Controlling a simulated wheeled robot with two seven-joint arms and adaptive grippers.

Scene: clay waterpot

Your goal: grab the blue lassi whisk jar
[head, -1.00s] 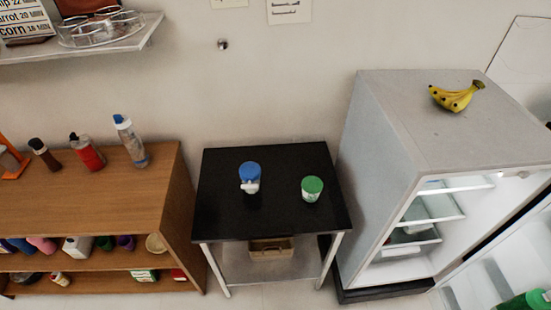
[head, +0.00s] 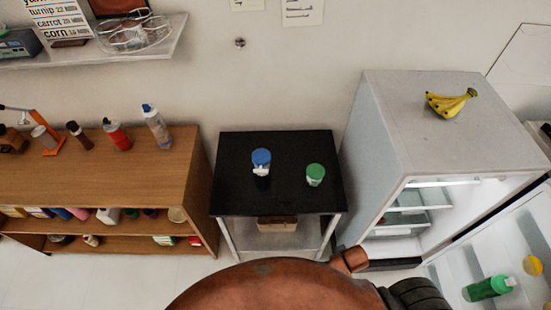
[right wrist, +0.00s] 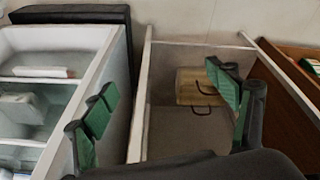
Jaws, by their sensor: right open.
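A blue-lidded jar (head: 261,158), with a white part low on its front, stands upright on the black-topped table (head: 235,195) in the head view. I take it for the blue lassi whisk jar. A green jar (head: 315,175) stands to its right, apart from it. My right gripper (right wrist: 160,85) is open in the right wrist view, with green pads and nothing between them. It faces the space under a table, and the blue jar is out of that view. My left gripper is not in view.
A large brown rounded thing (head: 260,285) fills the bottom foreground. A fridge (head: 450,130) with its door open stands right of the table, bananas (head: 452,102) on top. A wooden shelf (head: 90,185) with bottles stands left. A box (right wrist: 200,87) sits under the table.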

